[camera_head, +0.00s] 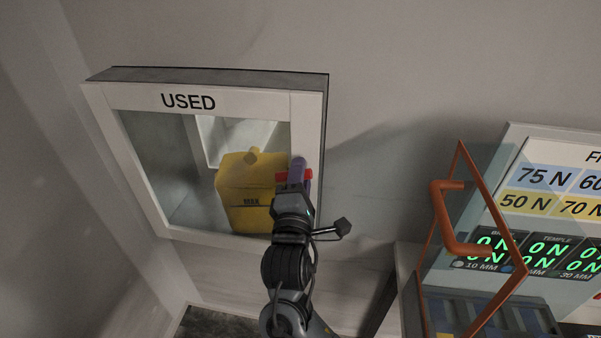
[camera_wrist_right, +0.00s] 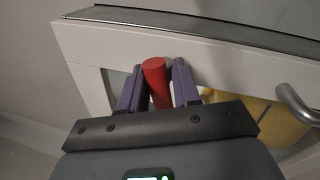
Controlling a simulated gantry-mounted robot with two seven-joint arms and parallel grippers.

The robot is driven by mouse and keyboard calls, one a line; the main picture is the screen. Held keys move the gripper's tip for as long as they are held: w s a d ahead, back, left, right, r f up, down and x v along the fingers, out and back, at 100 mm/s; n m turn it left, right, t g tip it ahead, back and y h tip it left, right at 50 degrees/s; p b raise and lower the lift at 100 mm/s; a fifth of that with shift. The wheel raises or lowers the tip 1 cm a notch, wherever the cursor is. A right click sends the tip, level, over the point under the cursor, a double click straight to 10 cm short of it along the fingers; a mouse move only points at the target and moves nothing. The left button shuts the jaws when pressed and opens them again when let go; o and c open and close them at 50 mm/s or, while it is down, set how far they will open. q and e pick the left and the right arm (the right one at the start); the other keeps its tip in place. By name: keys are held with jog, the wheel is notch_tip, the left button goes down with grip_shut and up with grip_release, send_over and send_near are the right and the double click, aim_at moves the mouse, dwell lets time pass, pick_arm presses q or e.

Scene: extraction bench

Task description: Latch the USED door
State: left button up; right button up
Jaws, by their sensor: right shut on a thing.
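The USED door (camera_head: 186,102) is a white-framed glass door on a wall cabinet at the left of the head view. It looks flush with the cabinet box. A red latch handle (camera_head: 281,177) sits at the right side of its frame. My right gripper (camera_head: 298,170) is shut on the red handle, hiding much of it. In the right wrist view, the red handle (camera_wrist_right: 157,82) stands between the purple fingers of my right gripper (camera_wrist_right: 160,85), near the white frame (camera_wrist_right: 215,62). Whether the latch is engaged is hidden. My left gripper is not in view.
A yellow container (camera_head: 240,190) marked MAX stands behind the glass. A metal bar handle (camera_wrist_right: 297,106) is at the right of the wrist view. To the right in the head view are an orange frame (camera_head: 487,315) and a panel (camera_head: 545,190) with green displays.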

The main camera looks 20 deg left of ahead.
jog(key=shift+w+f+m+h+p, duration=0.1)
jog(key=shift+f+m+h+p, duration=0.15)
jog(key=shift+m, duration=0.65)
jog(key=shift+f+m+h+p, duration=0.1)
jog(key=shift+m+h+p, duration=0.2)
jog(key=shift+m, duration=0.6)
jog(key=shift+f, duration=0.1)
jog(key=o, duration=0.9)
jog(key=shift+o, duration=0.4)
jog(key=shift+r, duration=0.2)
jog(key=v, duration=1.1)
jog(key=shift+p, duration=0.3)
jog(key=shift+f, duration=0.1)
